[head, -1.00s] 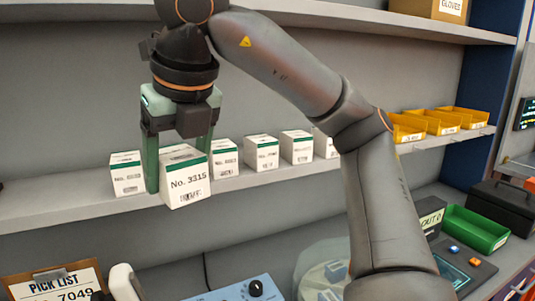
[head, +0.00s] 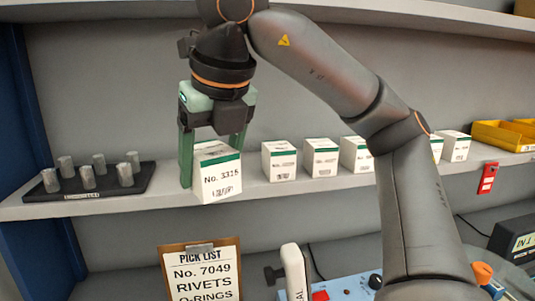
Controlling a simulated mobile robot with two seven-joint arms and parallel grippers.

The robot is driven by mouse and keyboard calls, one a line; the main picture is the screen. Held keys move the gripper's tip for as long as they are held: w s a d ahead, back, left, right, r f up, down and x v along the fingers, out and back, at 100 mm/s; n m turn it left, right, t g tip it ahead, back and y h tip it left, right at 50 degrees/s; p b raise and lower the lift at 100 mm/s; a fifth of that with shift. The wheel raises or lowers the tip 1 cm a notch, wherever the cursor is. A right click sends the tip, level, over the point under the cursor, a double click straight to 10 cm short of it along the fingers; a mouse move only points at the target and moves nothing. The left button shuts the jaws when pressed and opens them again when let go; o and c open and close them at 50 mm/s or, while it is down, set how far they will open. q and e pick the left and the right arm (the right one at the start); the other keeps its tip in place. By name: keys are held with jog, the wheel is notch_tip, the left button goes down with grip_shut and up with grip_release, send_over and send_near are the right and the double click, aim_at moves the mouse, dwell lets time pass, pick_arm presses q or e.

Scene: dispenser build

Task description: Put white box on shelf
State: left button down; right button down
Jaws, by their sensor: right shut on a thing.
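The white box (head: 220,182) has a green stripe and the label No. 3315. My right gripper (head: 212,164) is shut on it from above, with a green finger down its left side. The box is upright at the front of the grey shelf (head: 165,203). Its lower edge overlaps the shelf's front edge in the picture. I cannot tell whether it touches the shelf. My left gripper is not in view.
Several similar white boxes (head: 320,158) stand in a row to the right, partly hidden by my right arm. A black tray (head: 136,184) with metal cylinders is at the left. Clear shelf lies between tray and held box. A pick list (head: 202,272) stands below.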

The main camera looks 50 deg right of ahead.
jog(key=w+d, duration=0.4)
jog(key=w, duration=0.1)
jog(key=w+d+f, duration=0.1)
jog(key=w+d, duration=0.3)
jog(key=w, duration=0.1)
jog(key=w+d+f+p, duration=0.1)
jog(key=w+d, duration=0.3)
jog(key=w, duration=0.1)
jog(key=shift+w+d+f, duration=0.1)
jog(key=shift+w+f, duration=0.1)
notch_tip(320, 180, down, 4)
jog(key=shift+r, duration=0.15)
jog(key=shift+w+d+f, duration=0.15)
jog(key=shift+f, duration=0.25)
jog(key=shift+f, duration=0.1)
jog(key=shift+f, duration=0.15)
grip_release()
